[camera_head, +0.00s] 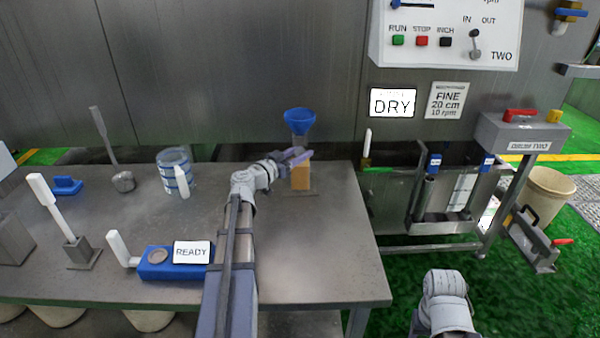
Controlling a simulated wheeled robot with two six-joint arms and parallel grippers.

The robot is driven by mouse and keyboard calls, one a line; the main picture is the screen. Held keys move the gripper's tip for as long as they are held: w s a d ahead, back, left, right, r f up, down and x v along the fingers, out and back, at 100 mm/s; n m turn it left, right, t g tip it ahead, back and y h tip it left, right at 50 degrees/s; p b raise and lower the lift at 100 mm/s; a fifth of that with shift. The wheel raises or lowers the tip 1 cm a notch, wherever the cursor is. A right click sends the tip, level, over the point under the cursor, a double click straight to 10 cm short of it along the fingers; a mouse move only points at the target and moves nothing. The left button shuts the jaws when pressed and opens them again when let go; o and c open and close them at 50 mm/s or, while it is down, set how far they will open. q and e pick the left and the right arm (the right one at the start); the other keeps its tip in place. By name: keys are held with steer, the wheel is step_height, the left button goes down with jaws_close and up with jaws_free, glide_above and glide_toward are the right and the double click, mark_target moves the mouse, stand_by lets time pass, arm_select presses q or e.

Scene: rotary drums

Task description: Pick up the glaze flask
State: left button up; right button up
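What looks like the glaze flask stands upright at the back right of the grey table, with a blue funnel-shaped top (299,121), a clear neck and an orange-brown lower part (301,178). My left gripper (298,158) reaches in from the left at the height of the flask's middle, and its purple-grey fingers overlap the flask in the picture. I cannot tell whether the fingers are around it or touching it, or how far apart they are. Of my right arm, only a grey link shows at the lower right; its gripper is not in view.
On the table (330,260) are a clear jug with blue bands (175,172), a blue device with a READY sign (192,252), and white-handled tools at left. A drum stand (445,215) is beyond the table's right edge. The table's front right is clear.

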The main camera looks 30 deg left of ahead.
arm_select(q)
jaws_close()
steer(key=shift+r, duration=0.1)
stand_by(0.6)
